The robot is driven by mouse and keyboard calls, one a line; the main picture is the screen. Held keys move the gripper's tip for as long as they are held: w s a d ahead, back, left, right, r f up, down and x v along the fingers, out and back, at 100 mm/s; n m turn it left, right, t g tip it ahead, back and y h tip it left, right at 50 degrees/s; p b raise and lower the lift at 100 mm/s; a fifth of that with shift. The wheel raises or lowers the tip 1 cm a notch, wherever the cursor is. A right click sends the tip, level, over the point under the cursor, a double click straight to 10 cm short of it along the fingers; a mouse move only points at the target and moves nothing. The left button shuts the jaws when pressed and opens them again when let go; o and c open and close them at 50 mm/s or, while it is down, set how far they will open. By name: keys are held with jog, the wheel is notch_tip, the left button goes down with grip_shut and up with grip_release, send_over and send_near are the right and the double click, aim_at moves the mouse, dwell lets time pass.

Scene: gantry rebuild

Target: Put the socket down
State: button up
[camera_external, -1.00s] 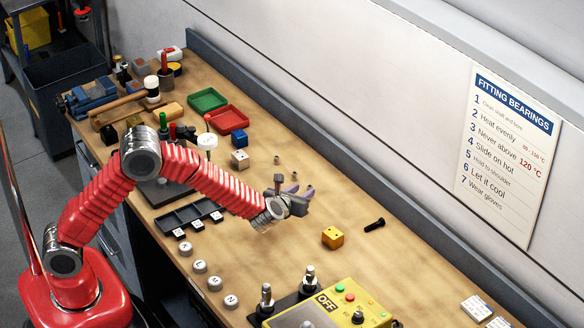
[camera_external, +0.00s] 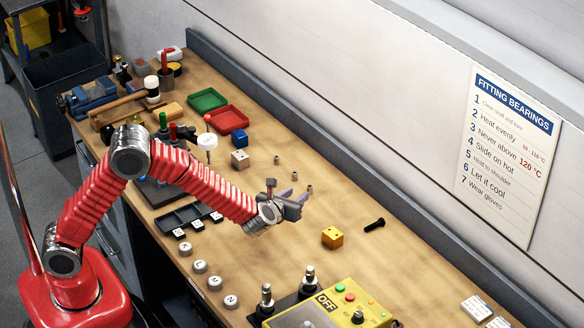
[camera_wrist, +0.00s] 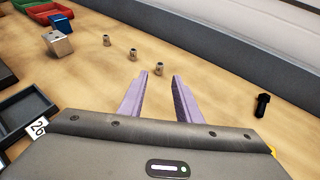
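The nearest socket also shows in the external view (camera_external: 309,188), as does the far one (camera_external: 277,160). My gripper (camera_wrist: 161,76) has its two purple fingers apart with nothing between them. It also shows in the external view (camera_external: 299,197), low over the bench.
A black bolt (camera_wrist: 262,105) lies to the right. A yellow block (camera_external: 332,237) and a yellow control box (camera_external: 340,306) are nearer the front. A wooden die (camera_external: 240,159), a blue block (camera_external: 239,137) and red tray (camera_external: 228,118) are farther left. Bench around the sockets is clear.

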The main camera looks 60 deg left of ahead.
jog(key=s+a+r+n+g, duration=0.3)
jog(key=s+a+r+n, duration=0.2)
jog(key=s+a+n, duration=0.4)
jog(key=s+a+r+n+g, duration=0.3)
jog(key=s+a+r+n, duration=0.2)
jog(key=s+a+n, duration=0.45)
jog(key=s+d+n+h, duration=0.1)
jog(key=s+n+h, duration=0.1)
jog(key=s, duration=0.6)
jog(key=s+d+n+h, duration=0.2)
jog(key=s+n, duration=0.3)
jog(key=s, duration=0.3)
jog(key=s+d+r+n+h, duration=0.1)
jog(key=s+d+n+h, duration=0.1)
jog(key=s+n, duration=0.2)
jog(key=shift+s+h, duration=0.3)
jog(key=shift+s, duration=1.6)
jog(key=shift+r+n, duration=0.1)
jog(key=shift+n, duration=0.15)
dwell(2.0)
